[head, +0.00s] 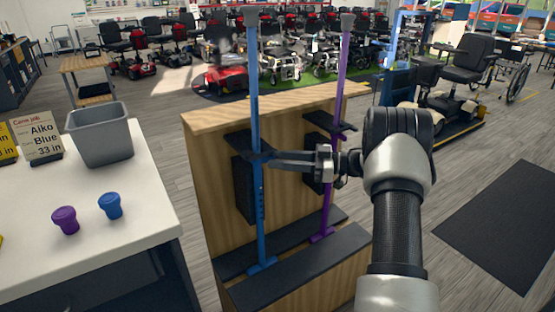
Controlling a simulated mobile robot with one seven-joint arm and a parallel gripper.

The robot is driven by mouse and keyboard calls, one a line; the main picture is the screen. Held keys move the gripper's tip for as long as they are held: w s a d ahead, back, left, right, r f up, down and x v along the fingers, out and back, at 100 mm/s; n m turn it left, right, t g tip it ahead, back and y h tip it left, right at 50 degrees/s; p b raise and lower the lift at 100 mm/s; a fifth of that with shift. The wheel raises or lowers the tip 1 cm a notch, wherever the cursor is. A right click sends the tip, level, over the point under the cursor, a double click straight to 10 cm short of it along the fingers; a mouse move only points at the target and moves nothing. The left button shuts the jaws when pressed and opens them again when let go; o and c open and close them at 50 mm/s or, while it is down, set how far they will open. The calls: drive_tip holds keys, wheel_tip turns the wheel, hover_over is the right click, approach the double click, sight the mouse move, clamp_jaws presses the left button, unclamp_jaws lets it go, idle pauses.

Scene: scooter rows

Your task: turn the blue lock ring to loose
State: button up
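A blue cane (254,90) stands upright in the left place of a wooden stand, with a grey top and a blue foot on the dark base. Holes show along its lower shaft. A black holder (238,140) crosses it at mid-height. My gripper (268,158) reaches in from the right, its fingertips at the blue shaft at about the holder's height. The blue lock ring is not clearly seen; the fingertips and holder cover that part. Whether the fingers are closed on it, and how the ring is turned, I cannot tell.
A purple cane (341,80) stands to the right in the wooden stand (205,122).

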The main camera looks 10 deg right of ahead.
drive_tip(key=p+v, duration=0.2)
drive_tip(key=v, duration=1.4)
drive_tip(key=shift+d, duration=0.2)
